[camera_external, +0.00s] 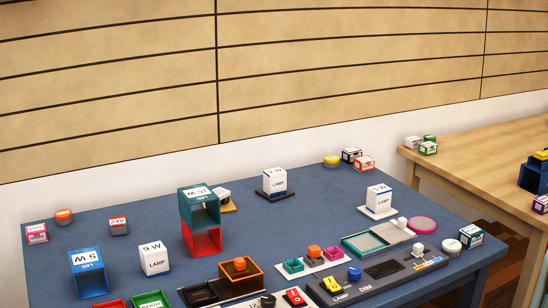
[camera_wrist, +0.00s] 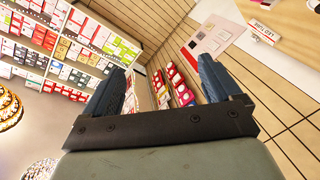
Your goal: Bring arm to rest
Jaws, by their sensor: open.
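My gripper (camera_wrist: 161,66) shows in the wrist view, with its two dark blue fingers spread well apart and nothing between them. Beyond the fingers are a plank wall (camera_wrist: 285,75) and shelves of boxes, seen tilted. No tabletop is clearly under the fingers. In the external view neither my arm nor my gripper is visible, so its place relative to the blue table (camera_external: 140,205) cannot be told.
The blue table holds white lamp boxes (camera_external: 275,182), a teal box stacked on a red box (camera_external: 204,240), and a control panel (camera_external: 385,268) at the front. A wooden table (camera_external: 490,140) stands at right. The wrist view shows stocked shelves (camera_wrist: 70,50) and glowing lamps (camera_wrist: 10,110).

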